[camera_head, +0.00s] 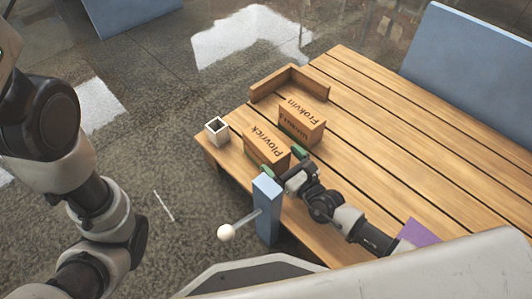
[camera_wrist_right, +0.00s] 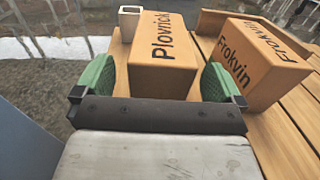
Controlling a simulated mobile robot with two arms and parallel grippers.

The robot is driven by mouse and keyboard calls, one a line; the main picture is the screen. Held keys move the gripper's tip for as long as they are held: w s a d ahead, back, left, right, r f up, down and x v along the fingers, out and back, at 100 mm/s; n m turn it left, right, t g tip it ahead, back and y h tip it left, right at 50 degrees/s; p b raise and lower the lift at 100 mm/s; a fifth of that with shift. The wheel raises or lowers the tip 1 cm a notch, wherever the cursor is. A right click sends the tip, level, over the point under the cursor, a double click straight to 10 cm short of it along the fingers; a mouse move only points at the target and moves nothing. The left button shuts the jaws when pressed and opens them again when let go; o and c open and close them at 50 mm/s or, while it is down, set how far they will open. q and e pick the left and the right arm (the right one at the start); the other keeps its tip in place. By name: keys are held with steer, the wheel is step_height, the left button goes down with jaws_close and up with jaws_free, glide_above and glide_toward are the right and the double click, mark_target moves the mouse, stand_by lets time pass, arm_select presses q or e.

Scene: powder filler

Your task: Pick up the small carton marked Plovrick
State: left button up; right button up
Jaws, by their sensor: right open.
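The small carton marked Plovrick (camera_head: 268,148) is a brown box standing near the left end of the slatted wooden table (camera_head: 400,135). It also shows in the right wrist view (camera_wrist_right: 162,55), lettering on top. My right gripper (camera_head: 283,162) is open at its near side. In the right wrist view, the green fingers of the right gripper (camera_wrist_right: 158,84) stand to either side of the carton's near end, with narrow gaps. The lower near face is hidden behind the gripper body. My left arm shows at the left, but its gripper is out of view.
A carton marked Frokvin (camera_head: 308,122) stands just right of the Plovrick carton, close to the right finger. A white open-topped cup (camera_head: 217,131) is to the left. A wooden corner fence (camera_head: 290,80) lies behind. A blue post (camera_head: 267,215) with a white-knobbed rod stands in front.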

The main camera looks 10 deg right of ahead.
mark_target(274, 152)
steer(key=shift+b+x, duration=0.7)
steer(key=shift+x, duration=1.25)
steer(key=shift+r, duration=0.1)
steer(key=c, duration=1.3)
